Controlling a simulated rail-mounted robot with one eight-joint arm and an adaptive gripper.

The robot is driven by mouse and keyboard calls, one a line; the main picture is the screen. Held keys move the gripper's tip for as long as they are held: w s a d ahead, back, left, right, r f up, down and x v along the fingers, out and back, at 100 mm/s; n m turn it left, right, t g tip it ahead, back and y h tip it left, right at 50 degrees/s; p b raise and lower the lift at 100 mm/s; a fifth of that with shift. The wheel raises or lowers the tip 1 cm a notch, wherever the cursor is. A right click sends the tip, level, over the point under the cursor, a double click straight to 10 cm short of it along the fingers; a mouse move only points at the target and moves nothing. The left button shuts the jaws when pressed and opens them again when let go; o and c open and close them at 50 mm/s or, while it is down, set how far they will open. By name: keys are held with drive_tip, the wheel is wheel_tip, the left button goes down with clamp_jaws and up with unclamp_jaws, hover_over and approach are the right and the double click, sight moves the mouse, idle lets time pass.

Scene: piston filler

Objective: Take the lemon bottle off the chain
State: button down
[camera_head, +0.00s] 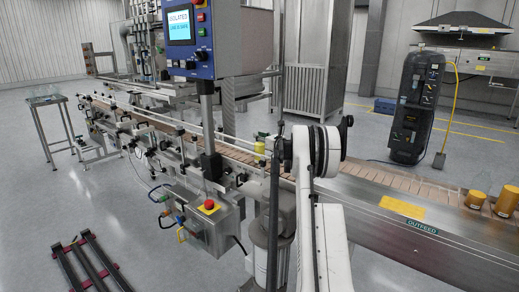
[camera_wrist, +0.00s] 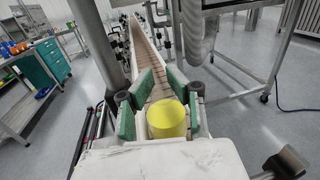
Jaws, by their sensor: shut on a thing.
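The lemon bottle (camera_wrist: 167,119) is a yellow, round-topped shape between the green-padded fingers of my gripper (camera_wrist: 158,116) in the wrist view. My gripper is shut on it. In the head view a yellow bottle (camera_head: 260,146) shows just left of my white arm, over the conveyor line. The chain (camera_wrist: 150,55) is a tan slatted belt running away beyond the fingers in the wrist view; it also shows in the head view (camera_head: 370,179). The bottle's lower part is hidden, so I cannot tell whether it touches the chain.
Amber containers (camera_head: 476,199) stand on the belt at the right, near the outfeed sign (camera_head: 422,226). Guide rails and brackets line the conveyor. A blue control panel (camera_head: 188,38) and a box with a red button (camera_head: 209,205) stand on the near side. Floor at front left holds a dark rack (camera_head: 88,264).

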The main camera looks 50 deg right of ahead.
wheel_tip(320, 180, up, 10)
drive_tip(key=shift+p, duration=0.55)
wheel_tip(320, 180, up, 8)
drive_tip(key=p, duration=0.3)
drive_tip(key=shift+r+p, duration=0.25)
drive_tip(key=shift+p, duration=0.15)
idle(1.3)
